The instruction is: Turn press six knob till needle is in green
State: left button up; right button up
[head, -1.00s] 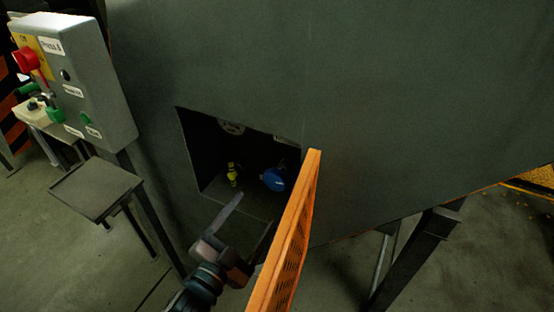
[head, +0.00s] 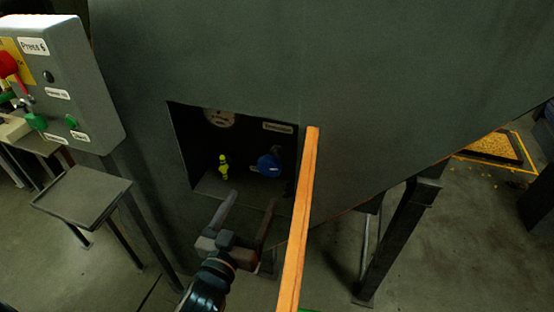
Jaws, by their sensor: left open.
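The blue knob (head: 269,165) sits inside a dark square recess in the big grey press body (head: 300,60). A round white gauge (head: 220,118) is at the top of the recess, partly cut off by its upper edge; its needle and any green zone are too small to tell. A small label (head: 278,127) is right of the gauge. My left gripper (head: 252,202) is open and empty, in front of and below the recess opening, apart from the knob. My right gripper is not in view.
An orange door panel (head: 301,215) stands open, edge-on, right beside my left gripper. A yellow-green fitting (head: 223,166) stands left of the knob. A control box (head: 70,85) labelled Press 6 and a small grey shelf (head: 82,194) are at left.

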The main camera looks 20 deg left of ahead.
pick_arm(q)
jog(key=p, duration=0.3)
send_near(273, 158)
jog(key=w+f, duration=0.1)
jog(key=w+a+f, duration=0.1)
jog(key=w, duration=0.1)
jog(key=shift+w+f, duration=0.3)
jog(key=shift+f, duration=0.05)
jog(key=w+p, duration=0.1)
jog(key=w, duration=0.7)
jog(key=shift+d+f, duration=0.1)
jog(key=shift+d, duration=0.05)
jog(key=shift+w+f+p, duration=0.1)
jog(key=shift+w+p, duration=0.25)
jog(key=shift+w, duration=0.35)
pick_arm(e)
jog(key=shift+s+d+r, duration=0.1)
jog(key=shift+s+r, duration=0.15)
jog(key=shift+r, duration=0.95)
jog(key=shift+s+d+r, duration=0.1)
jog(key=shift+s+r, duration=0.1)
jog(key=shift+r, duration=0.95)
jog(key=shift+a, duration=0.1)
pick_arm(q)
jog(key=c, duration=0.9)
jog(key=shift+c, duration=0.7)
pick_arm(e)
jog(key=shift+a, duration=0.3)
